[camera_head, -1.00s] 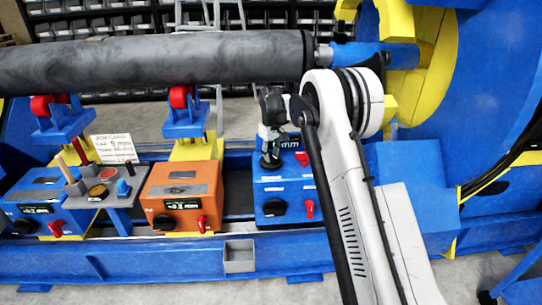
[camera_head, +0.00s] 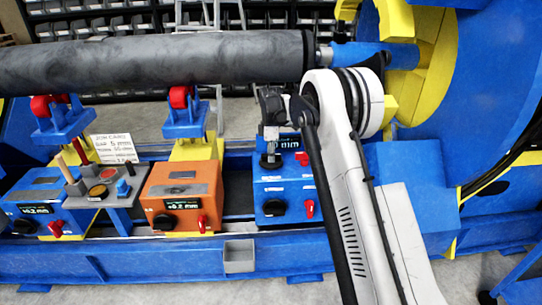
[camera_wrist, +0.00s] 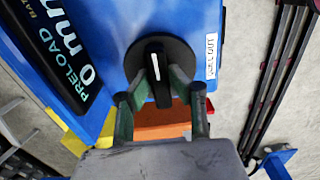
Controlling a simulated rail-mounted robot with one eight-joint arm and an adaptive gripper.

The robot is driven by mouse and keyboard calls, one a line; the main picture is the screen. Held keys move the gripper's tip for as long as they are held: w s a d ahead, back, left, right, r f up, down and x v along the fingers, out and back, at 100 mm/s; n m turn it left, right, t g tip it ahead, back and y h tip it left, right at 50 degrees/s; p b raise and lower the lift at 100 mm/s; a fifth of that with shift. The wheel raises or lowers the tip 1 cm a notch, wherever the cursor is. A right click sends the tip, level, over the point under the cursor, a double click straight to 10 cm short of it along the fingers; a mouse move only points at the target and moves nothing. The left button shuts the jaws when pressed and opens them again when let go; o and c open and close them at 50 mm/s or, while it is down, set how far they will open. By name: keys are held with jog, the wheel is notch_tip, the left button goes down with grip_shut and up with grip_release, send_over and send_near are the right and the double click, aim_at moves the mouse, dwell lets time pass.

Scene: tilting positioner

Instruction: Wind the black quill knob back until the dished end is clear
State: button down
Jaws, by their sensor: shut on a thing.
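The black quill knob (camera_wrist: 146,55) is a round disc with a raised bar and a white line, on the blue box (camera_wrist: 190,25). In the wrist view my gripper (camera_wrist: 164,86) is shut on its bar, a green-grey finger on either side. In the head view my gripper (camera_head: 270,148) points down at the box's upper part and partly hides the knob. The long dark grey roller (camera_head: 160,62) lies level at the top. Its right end is close to a metal tip (camera_head: 323,56) on a blue spindle (camera_head: 352,53); I cannot tell whether they touch.
A partly hidden preload display (camera_wrist: 62,42) reads "0 mm". A white label (camera_wrist: 211,57) ends in "OUT". A second black knob (camera_head: 274,207) and a red lever (camera_head: 309,209) sit on the box's front. An orange box (camera_head: 182,192) stands left. A yellow-blue chuck (camera_head: 435,60) is at right.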

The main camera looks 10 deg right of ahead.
jog(key=n, duration=0.4)
jog(key=shift+n, duration=0.3)
jog(key=n, duration=0.4)
jog(key=shift+n, duration=0.3)
jog(key=n, duration=0.4)
jog(key=shift+n, duration=2.2)
jog(key=c, duration=1.6)
grip_release()
notch_tip(320, 180, up, 12)
jog(key=shift+r, duration=0.1)
